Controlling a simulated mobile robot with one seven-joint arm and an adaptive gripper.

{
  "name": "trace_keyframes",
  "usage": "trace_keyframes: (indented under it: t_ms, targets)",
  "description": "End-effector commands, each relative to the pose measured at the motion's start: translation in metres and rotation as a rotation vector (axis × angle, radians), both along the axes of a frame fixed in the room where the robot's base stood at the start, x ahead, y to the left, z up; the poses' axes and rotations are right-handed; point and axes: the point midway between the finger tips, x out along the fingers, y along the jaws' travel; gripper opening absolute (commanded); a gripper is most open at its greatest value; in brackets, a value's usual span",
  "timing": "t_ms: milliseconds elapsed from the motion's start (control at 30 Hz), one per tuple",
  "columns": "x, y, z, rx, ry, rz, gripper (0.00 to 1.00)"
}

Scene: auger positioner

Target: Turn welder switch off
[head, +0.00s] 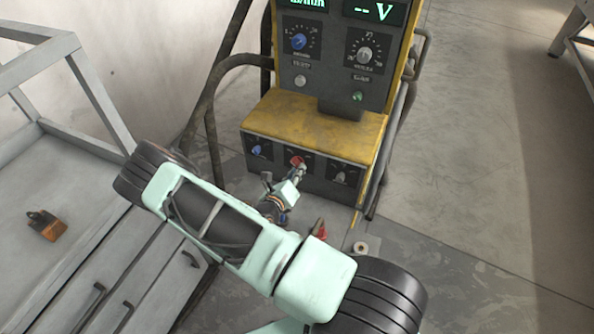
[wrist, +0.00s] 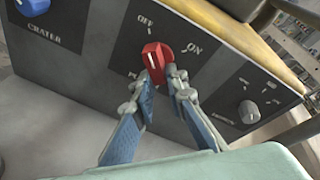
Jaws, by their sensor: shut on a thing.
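The welder (head: 312,128) is a dark panelled machine with a worn yellow ledge, at the top middle of the head view. Its red power switch (head: 297,160) is in the middle of the lower front panel. In the wrist view the red switch (wrist: 154,56) has a white mark on its face, with OFF printed at its upper left and ON at its upper right. Its exact setting is hard to tell. My gripper (wrist: 163,82) is shut on the switch, with a fingertip on either side of its lower part. The fingers hide part of the lettering below.
A blue CRATER knob (wrist: 32,6) is left of the switch and a grey knob (wrist: 249,112) is right of it. Bent tube rails (head: 209,100) flank the welder. A grey cabinet (head: 100,260) with an orange-brown block (head: 47,226) stands at left.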

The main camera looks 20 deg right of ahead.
Motion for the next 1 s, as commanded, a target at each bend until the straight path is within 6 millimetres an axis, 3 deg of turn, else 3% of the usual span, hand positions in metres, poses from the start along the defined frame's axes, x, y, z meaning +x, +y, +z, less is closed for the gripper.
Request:
trace_keyframes:
  t_ms: [667,700,833,1000]
  targets:
    - [-0.0013,-0.0001,0.0,-0.047,0.05,0.0,0.0]
    - [-0.0013,-0.0001,0.0,-0.047,0.05,0.0,0.14]
    - [-0.001,-0.0001,0.0002,-0.048,0.049,0.0,0.28]
    - [-0.0007,-0.0002,0.0006,-0.047,0.048,0.001,0.3]
